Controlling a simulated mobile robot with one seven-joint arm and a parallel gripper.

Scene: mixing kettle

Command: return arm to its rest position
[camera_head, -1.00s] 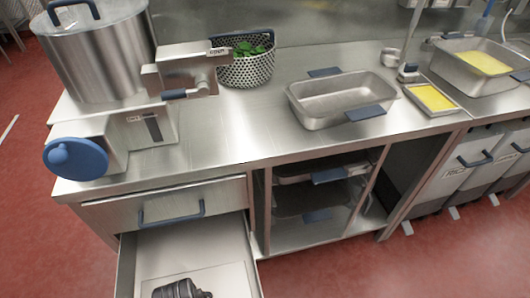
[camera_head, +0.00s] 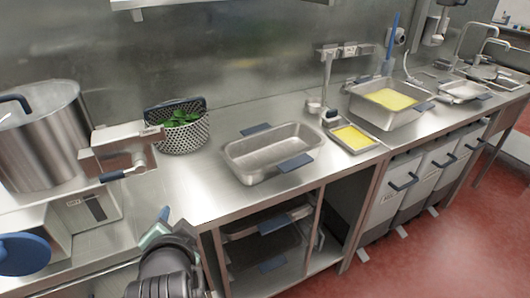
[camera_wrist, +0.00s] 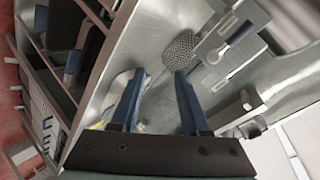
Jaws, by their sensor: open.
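My gripper (camera_head: 157,232) shows at the bottom of the head view, partly hidden by my dark wrist, in front of the counter's front edge. In the wrist view my gripper (camera_wrist: 156,76) is open, its two blue fingers spread with nothing between them. The steel mixing kettle (camera_head: 40,140) stands on the counter at the left, with its boxy steel arm (camera_head: 122,150) to the right of it. The perforated basket (camera_head: 182,137) with green leaves stands beyond my gripper and apart from it; it also shows in the wrist view (camera_wrist: 181,50).
An empty steel pan (camera_head: 270,152) with blue handles sits mid-counter. A small tray (camera_head: 353,138) and a deep pan (camera_head: 385,108), both with yellow contents, stand farther right. Open shelves (camera_head: 265,240) and bins (camera_head: 395,190) are below. Red floor is free at the lower right.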

